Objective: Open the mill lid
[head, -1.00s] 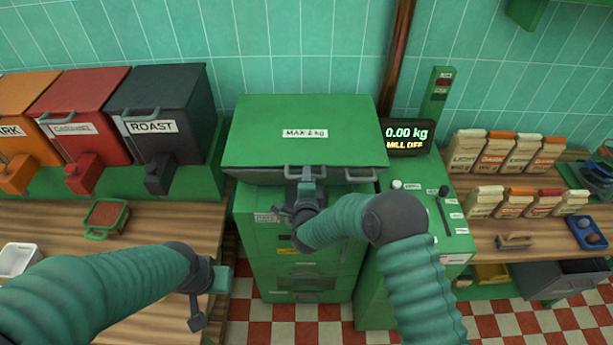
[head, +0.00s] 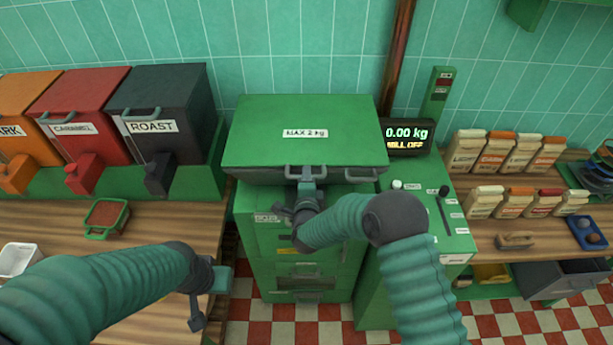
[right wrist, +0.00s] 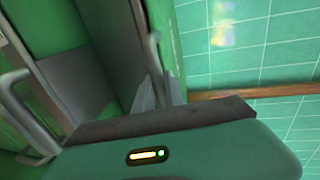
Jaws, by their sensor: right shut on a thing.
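The mill lid (head: 300,150) is a green slab marked "MAX 2 kg". It lies down on the green mill body (head: 270,225), with grey handles along its front edge. My right gripper (head: 306,182) is at the lid's left front handle (head: 292,171) and shut on it. In the right wrist view, my right gripper's fingers (right wrist: 158,92) are around a grey bar handle (right wrist: 152,55); the exact contact is partly hidden. My left gripper (head: 208,298) hangs at the left counter's edge, away from the lid; its jaw opening is unclear.
A display (head: 408,137) reads "0.00 kg" and "MILL OFF". The right handle (head: 362,176) of the lid is free. Roast bins (head: 160,110) stand at left. A tiled wall (head: 300,55) rises behind the lid.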

